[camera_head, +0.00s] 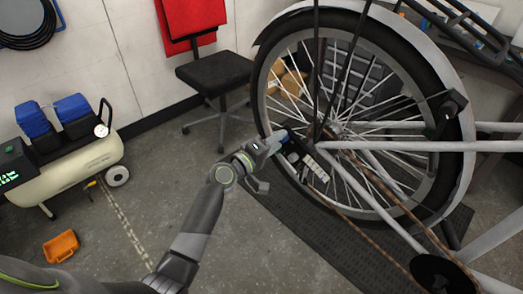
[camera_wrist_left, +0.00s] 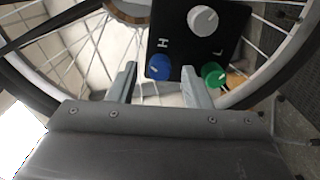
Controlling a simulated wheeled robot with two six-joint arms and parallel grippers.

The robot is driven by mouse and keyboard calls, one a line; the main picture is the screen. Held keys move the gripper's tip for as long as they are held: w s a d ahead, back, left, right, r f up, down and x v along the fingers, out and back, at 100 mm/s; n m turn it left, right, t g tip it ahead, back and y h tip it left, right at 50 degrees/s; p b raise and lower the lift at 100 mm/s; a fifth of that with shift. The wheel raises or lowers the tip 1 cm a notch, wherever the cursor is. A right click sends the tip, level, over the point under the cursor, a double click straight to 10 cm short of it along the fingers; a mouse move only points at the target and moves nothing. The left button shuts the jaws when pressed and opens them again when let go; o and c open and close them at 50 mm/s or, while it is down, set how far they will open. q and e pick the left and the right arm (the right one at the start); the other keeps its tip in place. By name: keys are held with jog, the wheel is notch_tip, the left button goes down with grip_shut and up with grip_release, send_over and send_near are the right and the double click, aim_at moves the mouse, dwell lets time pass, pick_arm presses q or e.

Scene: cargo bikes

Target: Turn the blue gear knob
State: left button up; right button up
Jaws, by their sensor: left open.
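The blue gear knob (camera_wrist_left: 159,66) sits at the lower left of a black panel (camera_wrist_left: 183,52) in the left wrist view, by a letter H. A white knob (camera_wrist_left: 203,20) and a green knob (camera_wrist_left: 214,73) are on the same panel. My left gripper (camera_wrist_left: 160,73) is open, with its fingers to either side of the blue knob in that view; I cannot tell whether they touch it. In the head view, my left gripper (camera_head: 268,160) is beside the bike wheel, and a blue spot by its upper finger seems to be the knob. My right gripper is out of view.
The spoked bike wheel (camera_head: 445,75) stands directly behind the panel. A black stool (camera_head: 215,73), a beige compressor (camera_head: 75,172) and an orange box (camera_head: 61,246) are to the left. The grey floor between the arm and compressor is mostly clear.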

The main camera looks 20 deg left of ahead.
pick_arm(q)
jog(key=b+v, duration=0.1)
jog(key=v, duration=1.6)
jog(key=shift+b, duration=0.35)
jog(key=shift+s, duration=0.1)
